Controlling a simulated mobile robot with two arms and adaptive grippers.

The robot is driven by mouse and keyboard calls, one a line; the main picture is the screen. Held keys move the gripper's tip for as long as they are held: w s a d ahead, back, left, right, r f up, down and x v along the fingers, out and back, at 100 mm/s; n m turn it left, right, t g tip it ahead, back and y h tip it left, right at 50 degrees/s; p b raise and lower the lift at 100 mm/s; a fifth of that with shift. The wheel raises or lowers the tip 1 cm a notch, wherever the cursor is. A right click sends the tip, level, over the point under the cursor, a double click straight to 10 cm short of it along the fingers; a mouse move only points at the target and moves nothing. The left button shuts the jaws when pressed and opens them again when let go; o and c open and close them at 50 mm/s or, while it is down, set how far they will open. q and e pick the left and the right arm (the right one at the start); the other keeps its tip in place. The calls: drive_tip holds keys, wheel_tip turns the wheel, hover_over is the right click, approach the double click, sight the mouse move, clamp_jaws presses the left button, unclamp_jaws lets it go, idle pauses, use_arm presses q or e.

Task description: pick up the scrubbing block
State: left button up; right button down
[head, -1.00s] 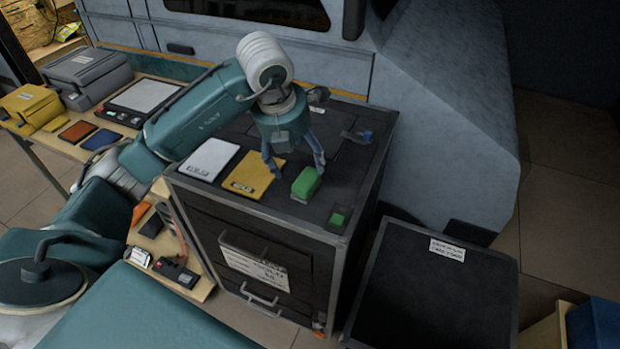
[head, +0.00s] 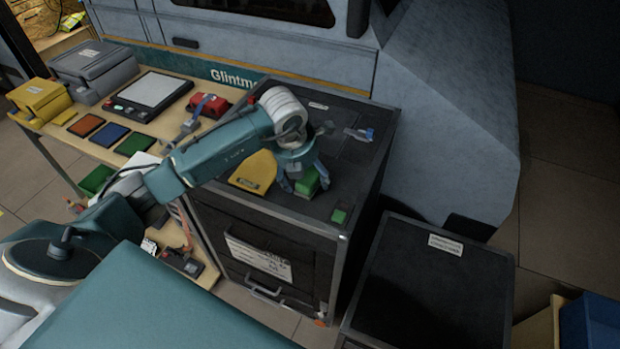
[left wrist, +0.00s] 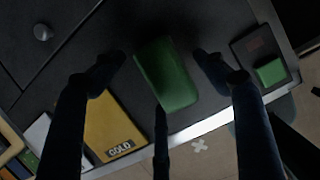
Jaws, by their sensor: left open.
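The scrubbing block looks to be the green block (head: 309,184) on top of the black cabinet (head: 300,205). My left gripper (head: 306,188) is right over it, open, with its fingers reaching down beside it and partly hiding it. In the left wrist view the green block (left wrist: 168,78) lies between the spread fingers of my left gripper (left wrist: 158,64). Dark gaps show between it and the two side fingers, and a third finger reaches toward its near end. I cannot tell whether that one touches. My right gripper is in neither view.
A yellow pad marked GOLD (left wrist: 112,125) lies to the block's left. A small green square (head: 339,216) lies near the cabinet's front right corner. A lower black-topped unit (head: 428,290) stands at the right.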

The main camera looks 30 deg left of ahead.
use_arm(q)
drive_tip(key=shift+c, duration=0.5)
drive_tip(key=c, duration=1.2)
drive_tip(key=shift+r, duration=0.2)
drive_tip(key=shift+r, duration=0.25)
wheel_tip(320, 180, up, 19)
drive_tip(key=b, duration=0.4)
drive_tip(key=shift+r, duration=0.1)
